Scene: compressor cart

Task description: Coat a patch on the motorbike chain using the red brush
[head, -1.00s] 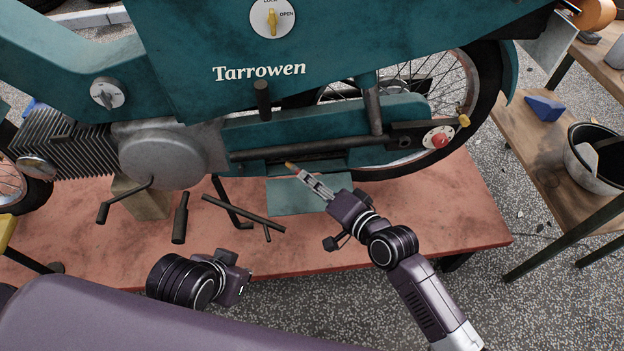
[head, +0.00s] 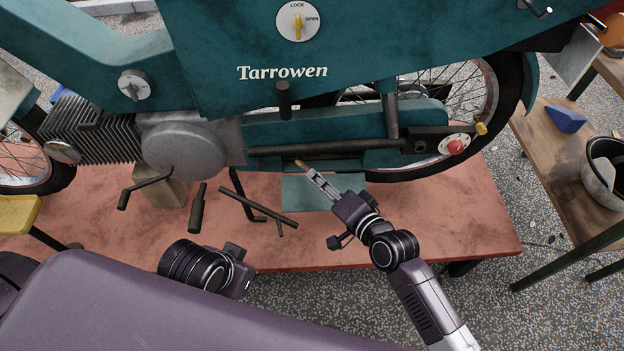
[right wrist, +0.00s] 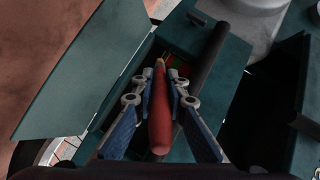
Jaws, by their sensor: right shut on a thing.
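My right gripper (head: 322,185) is shut on the red brush (right wrist: 160,118), which also shows in the head view (head: 306,168) with its tan tip pointing up and left. The tip is at the lower edge of the motorbike's teal chain cover (head: 350,125). In the right wrist view, the tip is in front of an opening in the cover, with a small green and red area (right wrist: 179,62) inside. I cannot tell whether the tip touches anything. The chain itself is not clearly visible. My left gripper (head: 240,278) is low at centre left, its fingers mostly hidden.
A teal flap (head: 310,194) hangs below the opening. A dark bar (head: 330,147) runs just above it. Dark tools (head: 258,208) lie on the reddish platform (head: 440,225). A wooden bench (head: 548,150) with a blue block (head: 566,118) and a bucket (head: 607,165) stands at right.

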